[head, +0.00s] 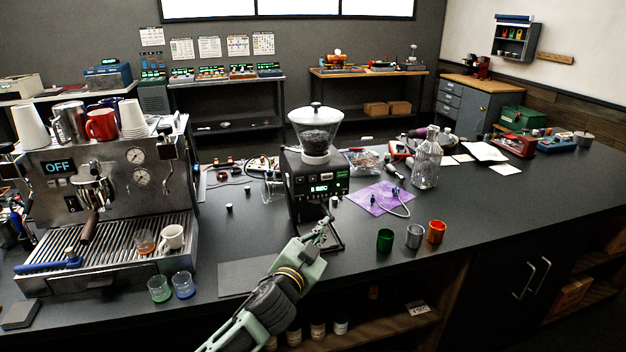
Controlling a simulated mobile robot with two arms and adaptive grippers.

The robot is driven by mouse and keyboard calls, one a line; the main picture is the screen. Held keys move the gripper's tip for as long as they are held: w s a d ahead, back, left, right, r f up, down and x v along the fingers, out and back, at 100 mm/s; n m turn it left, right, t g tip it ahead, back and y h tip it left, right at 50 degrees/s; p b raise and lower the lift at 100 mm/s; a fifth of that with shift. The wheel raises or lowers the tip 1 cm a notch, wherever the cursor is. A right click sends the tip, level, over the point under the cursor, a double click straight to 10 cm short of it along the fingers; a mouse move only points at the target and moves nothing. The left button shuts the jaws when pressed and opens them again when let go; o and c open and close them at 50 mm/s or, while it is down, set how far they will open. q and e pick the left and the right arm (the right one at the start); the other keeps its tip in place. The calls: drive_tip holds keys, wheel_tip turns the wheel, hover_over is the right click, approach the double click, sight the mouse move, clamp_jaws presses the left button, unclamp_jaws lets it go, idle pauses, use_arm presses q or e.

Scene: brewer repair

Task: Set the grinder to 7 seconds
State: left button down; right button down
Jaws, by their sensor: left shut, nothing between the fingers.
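The black grinder (304,190) stands upright on the dark counter, with a clear hopper (316,125) of dark beans on top. Its front display (320,188) is lit and ends in "SEC"; the digit looks like an 8 or a 6, too small to be sure. Small buttons sit on the panel above the display. My left gripper (327,212) is shut and empty, just in front of the grinder, with its fingertips below the display. I cannot tell whether it touches the grinder. It hides part of the grinder's lower front. My right gripper is not in view.
An espresso machine (115,185) showing "OFF" fills the left, with two small glasses (170,287) before it. Green, grey and orange cups (414,237) stand right of the grinder. A purple mat (378,198) and glass bottle (427,160) are behind. The front right counter is clear.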

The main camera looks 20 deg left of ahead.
sight(313, 179)
use_arm(q)
drive_tip(key=w+r+m+t+h, duration=0.1)
drive_tip(key=w+r+m+h, duration=0.1)
drive_tip(key=r, duration=0.5)
drive_tip(key=shift+w+d+m+t+h, duration=0.35)
drive_tip(key=shift+w+m, duration=0.25)
drive_tip(key=shift+w, duration=0.75)
drive_tip(key=shift+w+a+b, duration=0.4)
drive_tip(key=shift+w+a, duration=0.4)
drive_tip(key=shift+w, duration=0.4)
drive_tip(key=shift+w+a+b, duration=0.45)
drive_tip(key=shift+w+a, duration=0.35)
drive_tip(key=shift+w, duration=0.45)
drive_tip(key=shift+w+a+b, duration=0.4)
drive_tip(key=shift+w+a, duration=0.4)
drive_tip(key=shift+w, duration=0.4)
drive_tip(key=shift+w+a, duration=0.15)
drive_tip(key=shift+w+a, duration=0.1)
drive_tip(key=shift+w, duration=0.1)
